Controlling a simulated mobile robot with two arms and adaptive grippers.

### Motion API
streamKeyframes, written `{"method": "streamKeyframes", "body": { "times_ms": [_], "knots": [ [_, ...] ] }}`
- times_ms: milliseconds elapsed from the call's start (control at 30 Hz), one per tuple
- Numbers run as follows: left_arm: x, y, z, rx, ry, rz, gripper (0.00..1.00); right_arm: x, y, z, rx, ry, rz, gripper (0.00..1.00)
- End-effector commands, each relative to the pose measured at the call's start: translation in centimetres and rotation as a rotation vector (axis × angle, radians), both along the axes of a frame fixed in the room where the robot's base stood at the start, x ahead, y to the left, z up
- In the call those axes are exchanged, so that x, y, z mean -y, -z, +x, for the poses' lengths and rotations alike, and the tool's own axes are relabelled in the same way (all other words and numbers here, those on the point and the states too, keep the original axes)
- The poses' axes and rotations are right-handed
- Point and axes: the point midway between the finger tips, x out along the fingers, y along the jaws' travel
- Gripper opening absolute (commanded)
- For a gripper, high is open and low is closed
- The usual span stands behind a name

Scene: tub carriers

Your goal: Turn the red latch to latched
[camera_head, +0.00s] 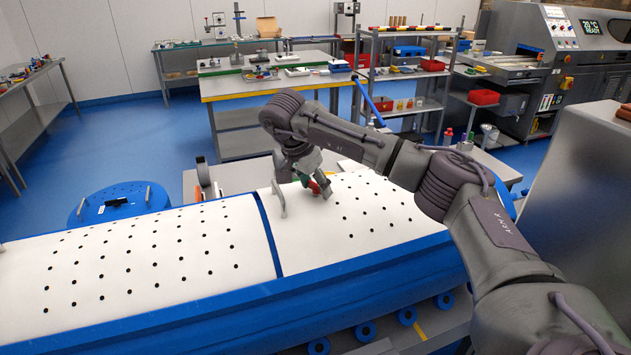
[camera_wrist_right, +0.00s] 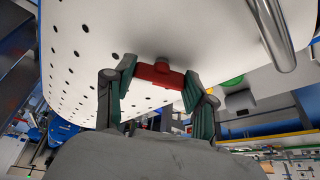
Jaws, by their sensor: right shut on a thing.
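The red latch (camera_head: 314,187) sits on the white perforated lid, near the seam end of the right-hand panel. In the right wrist view the red latch (camera_wrist_right: 158,75) is a short bar with a small round hub, lying roughly crosswise between the green finger pads. My right gripper (camera_head: 312,183) reaches down to it from the far side and is shut on it; in the wrist view a finger of the gripper (camera_wrist_right: 160,80) stands at each end of the bar. The fingers partly hide the latch in the head view. My left gripper is not in view.
A metal handle (camera_head: 279,199) rises from the lid (camera_head: 370,245) just left of my right gripper; the handle is close in the wrist view too (camera_wrist_right: 272,35). A blue tub rim (camera_head: 150,325) runs along the front. A round blue lid (camera_head: 120,208) stands behind left.

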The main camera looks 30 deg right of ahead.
Motion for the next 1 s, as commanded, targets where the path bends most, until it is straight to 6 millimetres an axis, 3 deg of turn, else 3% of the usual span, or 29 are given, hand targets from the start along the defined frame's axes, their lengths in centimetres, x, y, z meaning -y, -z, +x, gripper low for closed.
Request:
{"method": "streamKeyframes", "body": {
  "times_ms": [500, 1000],
  "knots": [
    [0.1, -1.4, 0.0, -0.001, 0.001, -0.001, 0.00, 0.0, -0.3, 0.3, 0.005, 0.375, 0.000, 0.20],
    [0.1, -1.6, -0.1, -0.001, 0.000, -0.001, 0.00, 0.0, -0.2, 0.3, 0.007, 0.463, 0.001, 0.20]
  ]
}}
